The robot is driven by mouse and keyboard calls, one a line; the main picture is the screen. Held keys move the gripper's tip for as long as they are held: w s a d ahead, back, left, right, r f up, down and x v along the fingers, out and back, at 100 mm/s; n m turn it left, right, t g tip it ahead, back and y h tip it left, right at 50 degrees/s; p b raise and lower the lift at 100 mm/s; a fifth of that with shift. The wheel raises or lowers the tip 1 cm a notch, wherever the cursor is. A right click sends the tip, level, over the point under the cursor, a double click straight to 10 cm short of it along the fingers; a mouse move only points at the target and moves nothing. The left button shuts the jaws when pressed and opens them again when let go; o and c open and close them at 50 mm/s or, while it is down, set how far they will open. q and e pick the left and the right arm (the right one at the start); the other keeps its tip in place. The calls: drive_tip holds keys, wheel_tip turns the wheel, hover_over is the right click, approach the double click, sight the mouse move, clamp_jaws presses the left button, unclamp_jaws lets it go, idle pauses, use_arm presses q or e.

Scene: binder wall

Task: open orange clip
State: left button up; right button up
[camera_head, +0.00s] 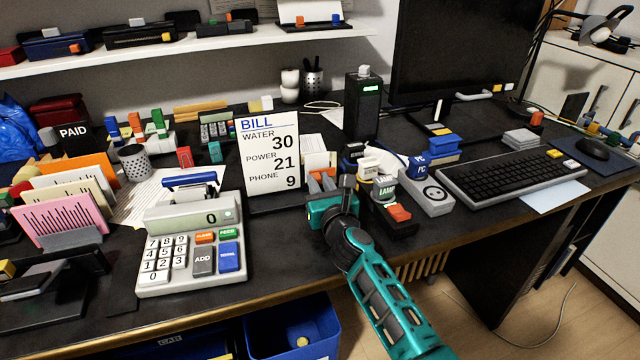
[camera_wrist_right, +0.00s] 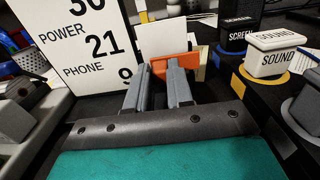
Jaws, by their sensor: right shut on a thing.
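The orange clip (camera_wrist_right: 189,64) shows in the right wrist view, at the foot of a white paper card (camera_wrist_right: 163,40). My right gripper (camera_wrist_right: 160,72) has its two grey fingers on the clip, one at its left end and one over its middle; the fingertips cover part of it. In the head view my right gripper (camera_head: 321,182) reaches in from the lower right, just right of the bill board (camera_head: 271,155), in front of white papers (camera_head: 315,147). My left gripper is not in view.
The calculator (camera_head: 190,245) stands left of the gripper. A black box (camera_head: 362,105) stands behind. The desk's front edge is below.

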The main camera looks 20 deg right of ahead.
clamp_jaws()
drive_tip(key=p, duration=0.1)
drive_tip(key=n+y, duration=0.1)
drive_tip(key=y+p, duration=0.1)
drive_tip(key=shift+s+d+r+n+p, duration=0.25)
drive_tip(key=shift+d+r+n+p, duration=0.05)
drive_tip(key=shift+d+p, duration=0.05)
drive_tip(key=shift+s+d+f+n+y+p, duration=0.15)
drive_tip(key=shift+n+y+p, duration=0.1)
drive_tip(key=shift+y, duration=0.3)
drive_tip(key=shift+s+d+n+y+p, duration=0.15)
drive_tip(key=shift+n+y, duration=0.1)
drive_tip(key=shift+y, duration=0.3)
drive_tip(key=shift+g+y, duration=0.3)
drive_tip(key=shift+f+n, duration=0.15)
drive_tip(key=shift+n, duration=0.15)
drive_tip(key=o, duration=0.7)
unclamp_jaws()
drive_tip(key=shift+s, duration=0.1)
